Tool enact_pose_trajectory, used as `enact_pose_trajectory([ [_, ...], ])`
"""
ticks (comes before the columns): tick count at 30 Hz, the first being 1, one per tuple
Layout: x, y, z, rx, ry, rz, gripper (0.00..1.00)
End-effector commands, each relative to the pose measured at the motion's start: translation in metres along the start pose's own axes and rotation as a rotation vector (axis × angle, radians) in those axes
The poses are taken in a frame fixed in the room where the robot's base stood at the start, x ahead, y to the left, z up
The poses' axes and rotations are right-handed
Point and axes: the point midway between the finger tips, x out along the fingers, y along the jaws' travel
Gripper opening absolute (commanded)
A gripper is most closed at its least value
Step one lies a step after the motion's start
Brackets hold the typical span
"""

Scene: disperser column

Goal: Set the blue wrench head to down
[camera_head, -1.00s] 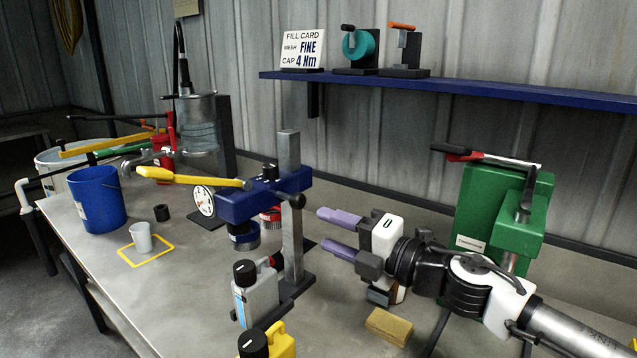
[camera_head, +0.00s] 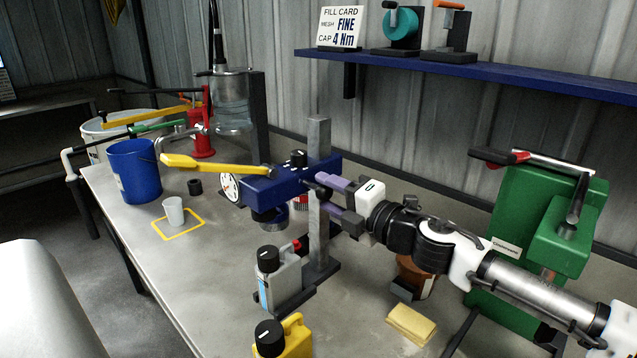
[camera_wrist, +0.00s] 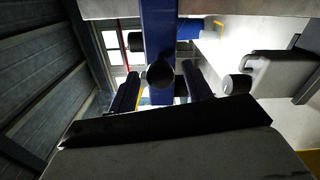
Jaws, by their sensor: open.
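The blue wrench head (camera_head: 268,188) is a blue block on a grey upright post, with a yellow handle (camera_head: 208,165) sticking out level to the left. A black knob sits on its side facing my gripper and a black pointer knob on top. My gripper (camera_head: 319,192) has lilac fingers and is open at the right end of the head. In the wrist view the blue head (camera_wrist: 157,30) runs up the middle, and the round black knob (camera_wrist: 160,75) shows between the two fingers. I cannot tell whether they touch it.
A grey jug (camera_head: 280,280) and a yellow jug (camera_head: 290,340) stand in front of the post. A green machine (camera_head: 540,230) is at right, near my arm. A yellow sponge (camera_head: 410,325) lies below the arm. A blue bucket (camera_head: 134,172) and white cup (camera_head: 174,211) are at left.

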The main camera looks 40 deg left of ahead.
Motion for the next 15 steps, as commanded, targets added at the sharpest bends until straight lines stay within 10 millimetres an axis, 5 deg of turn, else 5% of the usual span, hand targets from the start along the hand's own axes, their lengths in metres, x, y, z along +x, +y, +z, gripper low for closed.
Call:
enact_pose_trajectory([
  [6, 0.027, 0.001, -0.001, 0.002, 0.002, 0.001, 0.50],
  [15, 0.034, 0.000, 0.000, 0.000, -0.001, 0.000, 0.50],
])
